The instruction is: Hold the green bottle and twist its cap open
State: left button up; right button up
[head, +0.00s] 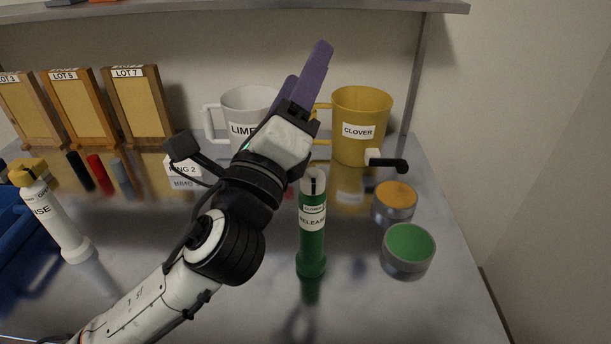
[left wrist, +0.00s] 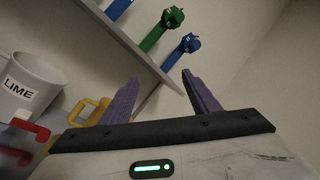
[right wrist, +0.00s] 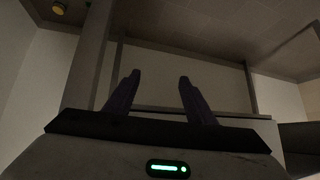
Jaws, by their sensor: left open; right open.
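The green bottle (head: 312,245) stands upright on the grey bench in the head view, right of my left forearm. It has white labels, one reading "RELEASE", and a pale top part (head: 313,182) with a dark stripe; whether this is the cap is unclear. My left gripper (head: 306,65) points up and away, in front of the mugs and farther back than the bottle, not touching it. Its purple fingers are apart and empty in the left wrist view (left wrist: 161,77). My right gripper (right wrist: 160,77) is open and empty in the right wrist view, facing wall and ceiling.
A LIME mug (head: 232,104) and yellow CLOVER mug (head: 362,110) stand behind. Round pots with orange (head: 394,204) and green (head: 407,252) tops are right of the bottle. A white bottle (head: 60,225) and blue bin (head: 18,240) are left. A shelf (head: 240,13) runs above.

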pick_arm(q)
jog(key=s+d+f+m+g+h, duration=0.2)
jog(key=s+d+f+m+g, duration=0.3)
jog(key=s+d+f, duration=0.7)
jog(key=m+t+y, duration=0.2)
jog(key=m+y, duration=0.1)
jog(key=y, duration=0.4)
send_near(311, 219)
jog(key=w, duration=0.4)
jog(key=shift+d+r, duration=0.15)
jog(key=shift+d, duration=0.25)
jog(key=shift+w+a+y, duration=0.15)
jog(key=shift+w+y, duration=0.15)
jog(key=w, duration=0.7)
jog(key=w+d, duration=0.1)
jog(key=w, duration=0.3)
jog(key=shift+w, duration=0.2)
jog(key=c, duration=1.3)
